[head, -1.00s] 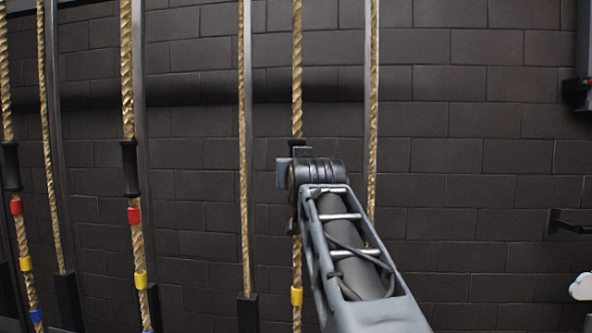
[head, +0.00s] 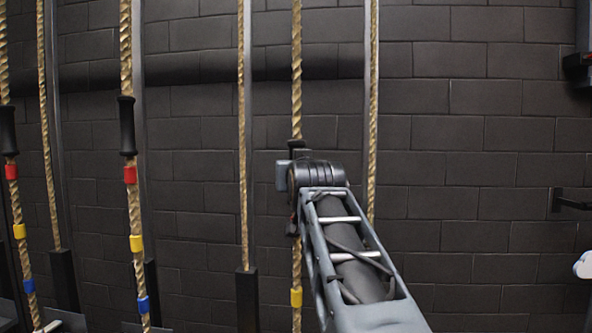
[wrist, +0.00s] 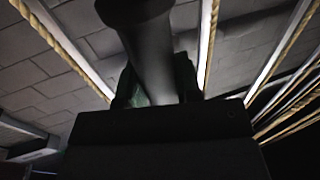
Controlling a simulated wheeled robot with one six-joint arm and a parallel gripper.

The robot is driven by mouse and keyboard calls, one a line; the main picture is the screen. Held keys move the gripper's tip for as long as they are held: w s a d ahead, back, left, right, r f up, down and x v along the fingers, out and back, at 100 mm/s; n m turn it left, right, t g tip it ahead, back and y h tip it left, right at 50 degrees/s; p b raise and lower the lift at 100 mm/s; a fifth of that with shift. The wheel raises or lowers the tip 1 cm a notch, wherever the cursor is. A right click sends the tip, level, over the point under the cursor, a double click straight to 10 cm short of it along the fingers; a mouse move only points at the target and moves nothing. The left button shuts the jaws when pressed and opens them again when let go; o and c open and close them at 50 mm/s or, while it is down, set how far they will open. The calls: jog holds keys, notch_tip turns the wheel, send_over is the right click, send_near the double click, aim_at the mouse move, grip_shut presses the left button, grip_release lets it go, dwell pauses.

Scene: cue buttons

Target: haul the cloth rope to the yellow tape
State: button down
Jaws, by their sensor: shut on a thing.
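The held rope (head: 297,90) is a twisted tan rope hanging in the middle of the head view. My gripper (head: 290,178) is at this rope, with its fingertips hidden behind the wrist. In the wrist view my gripper (wrist: 155,92) is shut around a black handle (wrist: 150,45), which runs up and away between the fingers. The rope's yellow tape (head: 296,297) shows a little below my gripper. Any tape directly behind my gripper is hidden.
To the left, another rope has a black handle (head: 127,125), red tape (head: 130,174), yellow tape (head: 136,243) and blue tape (head: 143,304). A similar rope hangs at the far left. Grey posts stand before a dark block wall (head: 480,130). A bracket (head: 568,201) juts out at right.

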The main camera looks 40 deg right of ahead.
aim_at(297, 278)
notch_tip(297, 278, down, 24)
jog(key=b, duration=1.9)
jog(key=shift+b, duration=0.3)
jog(key=shift+r, duration=0.1)
jog(key=c, duration=0.8)
grip_release()
jog(key=shift+r, duration=0.1)
